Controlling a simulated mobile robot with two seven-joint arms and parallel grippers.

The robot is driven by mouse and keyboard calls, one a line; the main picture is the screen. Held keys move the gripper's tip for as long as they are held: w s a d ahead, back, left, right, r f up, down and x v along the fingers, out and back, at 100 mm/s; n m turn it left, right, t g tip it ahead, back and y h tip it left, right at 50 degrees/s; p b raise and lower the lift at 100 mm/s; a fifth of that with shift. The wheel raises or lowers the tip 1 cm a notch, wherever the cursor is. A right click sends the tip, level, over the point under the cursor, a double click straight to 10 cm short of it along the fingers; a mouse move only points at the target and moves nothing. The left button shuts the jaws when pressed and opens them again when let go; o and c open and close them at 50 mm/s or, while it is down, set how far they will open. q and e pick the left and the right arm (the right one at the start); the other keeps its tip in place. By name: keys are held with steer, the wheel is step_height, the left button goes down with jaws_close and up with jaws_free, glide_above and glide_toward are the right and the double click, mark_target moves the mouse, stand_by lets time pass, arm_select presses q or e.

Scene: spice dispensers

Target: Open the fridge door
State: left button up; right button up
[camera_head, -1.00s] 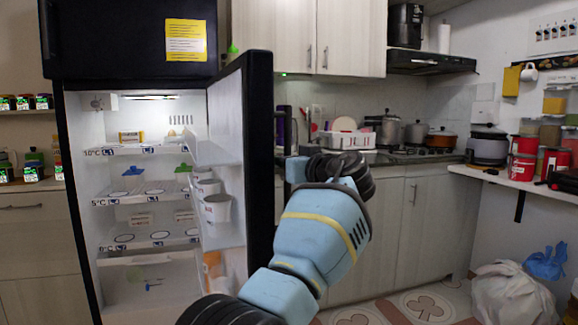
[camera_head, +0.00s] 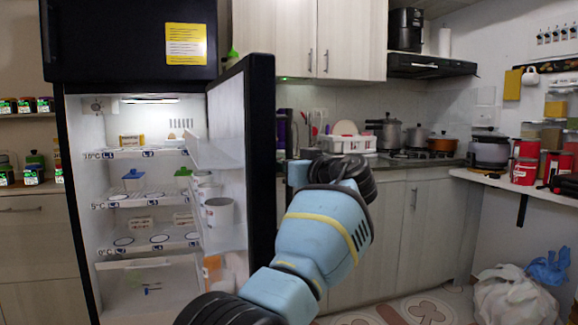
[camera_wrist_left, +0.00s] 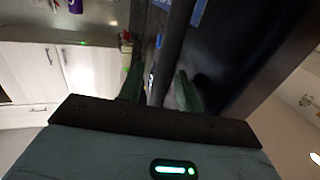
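The fridge door (camera_head: 262,150) stands wide open, its white inner side with shelves facing left and its black outer side facing right. My left arm reaches to the door's outer side, with its gripper (camera_head: 292,172) at the handle side, partly hidden by the wrist. In the left wrist view, the two green fingers of the left gripper (camera_wrist_left: 158,88) stand apart on either side of the dark handle bar (camera_wrist_left: 176,40), with a gap showing beside the bar. My right gripper is not in view.
The fridge interior (camera_head: 150,200) shows shelves with labels and small items; white cups (camera_head: 218,212) sit in the door. A counter (camera_head: 410,160) with pots and a dish rack lies behind. Bags (camera_head: 505,295) lie on the floor at right.

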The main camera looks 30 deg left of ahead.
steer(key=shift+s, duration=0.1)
arm_select(q)
steer(key=v, duration=0.8)
steer(key=shift+p, duration=0.45)
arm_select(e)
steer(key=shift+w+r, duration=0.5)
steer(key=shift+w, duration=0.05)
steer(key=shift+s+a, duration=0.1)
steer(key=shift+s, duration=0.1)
